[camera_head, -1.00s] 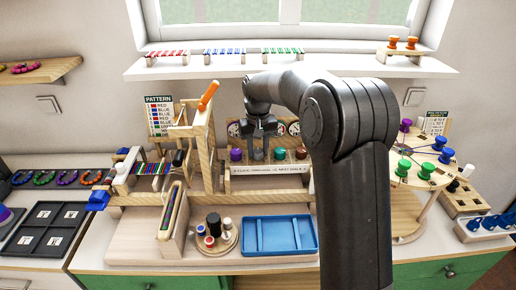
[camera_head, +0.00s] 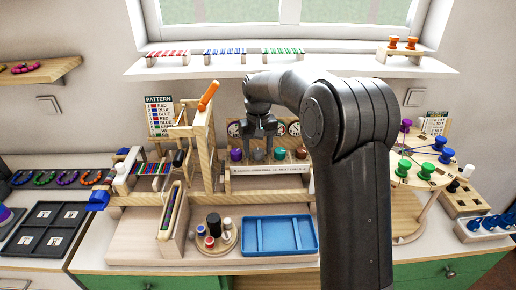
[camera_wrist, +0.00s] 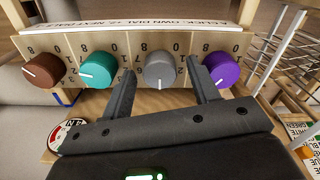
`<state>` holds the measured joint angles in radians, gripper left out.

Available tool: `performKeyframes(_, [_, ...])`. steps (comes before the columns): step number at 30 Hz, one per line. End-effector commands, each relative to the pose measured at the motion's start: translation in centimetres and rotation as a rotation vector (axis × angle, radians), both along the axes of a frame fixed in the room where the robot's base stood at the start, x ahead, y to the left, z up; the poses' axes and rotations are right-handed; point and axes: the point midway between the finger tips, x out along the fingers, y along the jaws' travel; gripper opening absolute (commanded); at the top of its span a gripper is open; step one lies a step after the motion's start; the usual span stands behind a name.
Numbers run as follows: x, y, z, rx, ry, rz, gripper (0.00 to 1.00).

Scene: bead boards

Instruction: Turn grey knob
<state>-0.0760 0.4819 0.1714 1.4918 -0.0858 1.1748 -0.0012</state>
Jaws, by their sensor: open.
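The grey knob (camera_wrist: 160,70) is in the wrist view, in a row on a wooden panel (camera_wrist: 128,52) between a teal knob (camera_wrist: 98,70) and a purple knob (camera_wrist: 221,68). A brown knob (camera_wrist: 43,71) is at the left end. In the head view the grey knob (camera_head: 258,154) sits just below my gripper. My gripper (camera_wrist: 166,78) is open, with one finger on each side of the grey knob. I cannot tell whether the fingers touch it. In the head view my gripper (camera_head: 260,136) points down at the panel.
A wooden post with an orange handle (camera_head: 208,95) stands left of the knob panel. A blue tray (camera_head: 279,236) lies in front of it. A round stand with green, blue and purple spools (camera_head: 402,168) is at the right. Dials stand behind the knobs.

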Motion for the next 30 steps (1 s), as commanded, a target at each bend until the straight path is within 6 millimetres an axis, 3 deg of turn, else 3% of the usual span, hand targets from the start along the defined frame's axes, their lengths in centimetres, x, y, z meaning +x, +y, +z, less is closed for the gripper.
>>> performKeyframes(7, [0.1,0.0,1.5,0.001,-0.002,0.0,0.55])
performKeyframes(15, [0.1,0.0,7.0,0.001,-0.004,0.0,0.55])
performKeyframes(21, [0.0,0.0,9.9,0.0,-0.001,0.0,0.55])
performKeyframes(30, [0.0,0.0,10.8,0.0,0.0,0.0,0.55])
